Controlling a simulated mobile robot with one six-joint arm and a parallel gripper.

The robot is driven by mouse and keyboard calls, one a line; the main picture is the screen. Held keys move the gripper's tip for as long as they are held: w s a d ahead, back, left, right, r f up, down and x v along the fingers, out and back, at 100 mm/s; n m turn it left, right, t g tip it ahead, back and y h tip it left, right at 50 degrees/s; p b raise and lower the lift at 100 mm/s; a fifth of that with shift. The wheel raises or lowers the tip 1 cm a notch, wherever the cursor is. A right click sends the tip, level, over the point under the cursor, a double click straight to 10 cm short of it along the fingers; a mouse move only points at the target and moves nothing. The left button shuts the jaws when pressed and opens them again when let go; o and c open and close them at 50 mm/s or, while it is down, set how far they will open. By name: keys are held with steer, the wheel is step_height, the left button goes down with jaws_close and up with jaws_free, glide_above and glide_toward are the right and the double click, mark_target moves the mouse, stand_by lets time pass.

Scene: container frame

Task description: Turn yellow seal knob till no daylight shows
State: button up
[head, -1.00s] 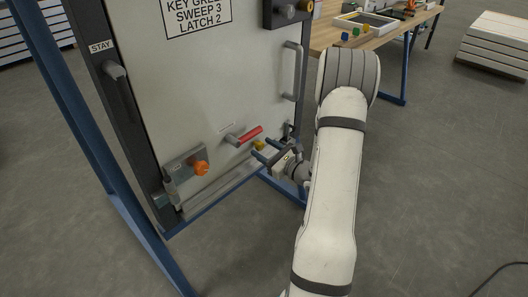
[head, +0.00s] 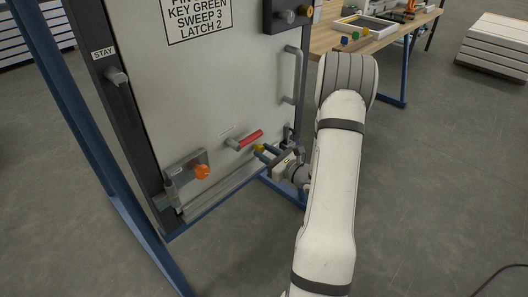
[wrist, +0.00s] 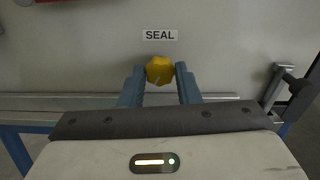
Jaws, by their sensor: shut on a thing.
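The yellow seal knob (head: 259,148) sits low on the right part of the pale panel (head: 200,90). In the wrist view the knob (wrist: 159,70) is under a SEAL label, with a pale mark on its lower face. My gripper (wrist: 159,74) is shut on it, one blue finger on each side. In the head view my gripper (head: 266,152) reaches the knob from the right. A grey strip (wrist: 60,102) runs along the panel's bottom edge, partly hidden by my gripper. Whether daylight shows beneath it is unclear.
A red-handled lever (head: 248,139) is just above left of the knob. An orange knob (head: 201,171) on a metal bracket is farther left. A dark handle (wrist: 278,82) is right of my gripper. Blue frame posts (head: 85,130) stand left, a workbench (head: 340,38) behind.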

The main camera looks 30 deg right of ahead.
steer(key=shift+a+r+m+p, duration=0.1)
steer(key=shift+m+p, duration=0.65)
steer(key=shift+m, duration=0.25)
steer(key=o, duration=1)
steer(key=shift+c, duration=0.2)
steer(key=shift+s+d, duration=0.2)
steer(key=shift+s, duration=0.1)
steer(key=p+v, duration=0.1)
steer(key=v, duration=0.6)
steer(key=shift+p, duration=0.35)
